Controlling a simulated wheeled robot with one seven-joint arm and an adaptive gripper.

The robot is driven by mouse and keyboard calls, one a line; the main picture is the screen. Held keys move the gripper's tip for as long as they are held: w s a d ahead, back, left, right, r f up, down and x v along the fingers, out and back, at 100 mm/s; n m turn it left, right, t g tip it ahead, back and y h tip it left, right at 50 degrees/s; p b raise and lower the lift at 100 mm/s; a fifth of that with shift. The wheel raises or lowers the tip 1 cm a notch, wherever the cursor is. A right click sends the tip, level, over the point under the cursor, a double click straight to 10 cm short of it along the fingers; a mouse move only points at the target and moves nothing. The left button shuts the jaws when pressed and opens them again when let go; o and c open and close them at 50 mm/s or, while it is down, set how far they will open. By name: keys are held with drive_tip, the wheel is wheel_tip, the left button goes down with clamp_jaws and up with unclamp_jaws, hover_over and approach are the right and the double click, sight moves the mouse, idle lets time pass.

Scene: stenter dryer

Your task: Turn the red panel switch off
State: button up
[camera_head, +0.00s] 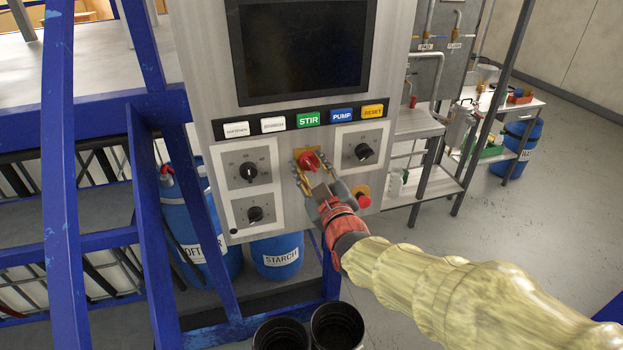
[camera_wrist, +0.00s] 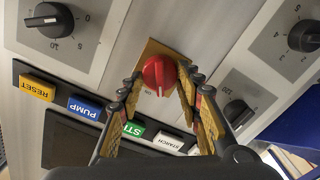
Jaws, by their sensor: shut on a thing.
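The red panel switch (camera_head: 308,161) is a red rotary knob on a yellow plate in the middle of the grey control panel (camera_head: 203,75). It also shows in the wrist view (camera_wrist: 159,73), with a pale mark on its face. My gripper (camera_head: 309,172) is at the panel with its two fingers on either side of the red knob. In the wrist view the yellow-padded fingers (camera_wrist: 163,88) flank the knob, and the gripper is shut on it. The small lettering by the knob is too small to read fully.
Black dials (camera_head: 249,171) (camera_head: 363,152) sit left and right of the knob. A red push button (camera_head: 363,200) is close at lower right. A blue frame (camera_head: 60,180) stands at left. Dark bins (camera_head: 337,325) stand below.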

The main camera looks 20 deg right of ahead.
drive_tip(key=n+b, duration=0.6)
drive_tip(key=shift+a+f+b, duration=0.1)
drive_tip(key=shift+f+b, duration=0.2)
drive_tip(key=shift+b, duration=0.05)
drive_tip(key=n+b, duration=0.4)
drive_tip(key=n, duration=0.1)
drive_tip(key=shift+r+n, duration=0.1)
drive_tip(key=shift+n, duration=0.3)
drive_tip(key=o, duration=1.1)
drive_tip(key=s, duration=1.2)
